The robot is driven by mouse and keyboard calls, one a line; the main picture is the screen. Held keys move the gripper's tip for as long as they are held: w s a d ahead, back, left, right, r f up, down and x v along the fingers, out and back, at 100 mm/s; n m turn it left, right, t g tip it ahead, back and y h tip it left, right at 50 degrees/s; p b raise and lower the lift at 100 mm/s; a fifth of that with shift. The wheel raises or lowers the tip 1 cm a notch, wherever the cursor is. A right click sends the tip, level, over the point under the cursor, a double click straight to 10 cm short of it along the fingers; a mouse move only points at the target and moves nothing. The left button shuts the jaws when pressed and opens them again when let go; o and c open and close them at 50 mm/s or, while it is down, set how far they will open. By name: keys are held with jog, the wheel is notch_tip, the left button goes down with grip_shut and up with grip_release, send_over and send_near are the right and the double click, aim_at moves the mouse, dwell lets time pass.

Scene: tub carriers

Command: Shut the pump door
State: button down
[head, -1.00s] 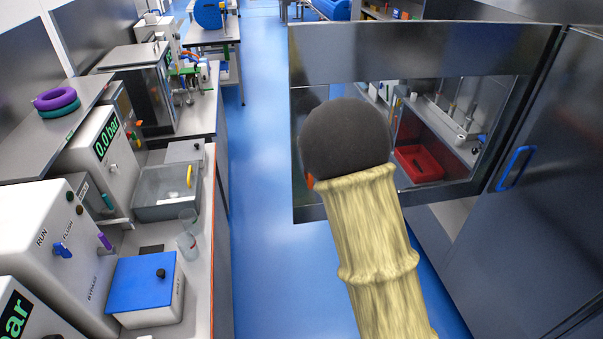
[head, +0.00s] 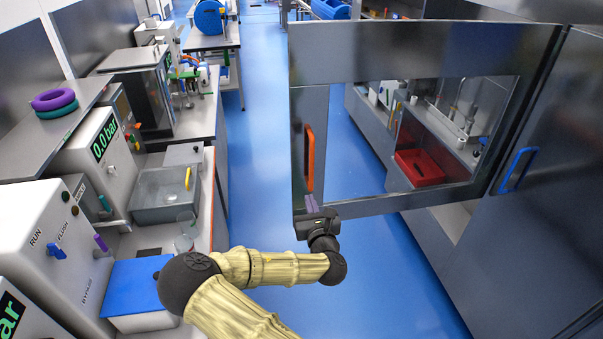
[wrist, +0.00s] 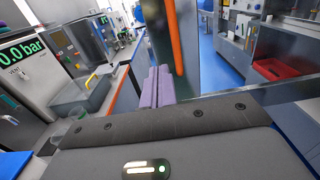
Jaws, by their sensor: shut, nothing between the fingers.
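A grey metal door (head: 420,50) with a large window stands swung open into the aisle from the right-hand cabinets. It has an upright orange handle (head: 309,158) near its left edge, which also shows in the wrist view (wrist: 176,38). I take this as the pump door, though no label shows. My gripper (head: 311,203) is at the door's lower left corner, just below the handle. Its lilac fingers (wrist: 158,86) are shut and empty, to the left of the handle in the wrist view. I cannot tell whether they touch the door.
A cabinet front with a blue handle (head: 517,169) stands at the right. A red tray (head: 419,167) shows through the door's window. On the left bench are a grey tub (head: 160,200), a blue-topped box (head: 138,285) and pump units. The blue floor (head: 262,150) between is clear.

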aim_at(299, 166)
jog(key=w+p, duration=0.2)
jog(key=w, duration=0.2)
jog(key=w+a+p, duration=0.1)
jog(key=w, duration=0.3)
jog(key=w+a+p, duration=0.1)
jog(key=w+p, duration=0.1)
jog(key=w, duration=0.2)
jog(key=shift+w+a+r+p, duration=0.1)
jog(key=shift+w+p, duration=0.2)
jog(key=shift+p, duration=0.05)
jog(key=shift+w+a, duration=0.15)
jog(key=shift+w, duration=0.45)
jog(key=shift+w+a, duration=0.1)
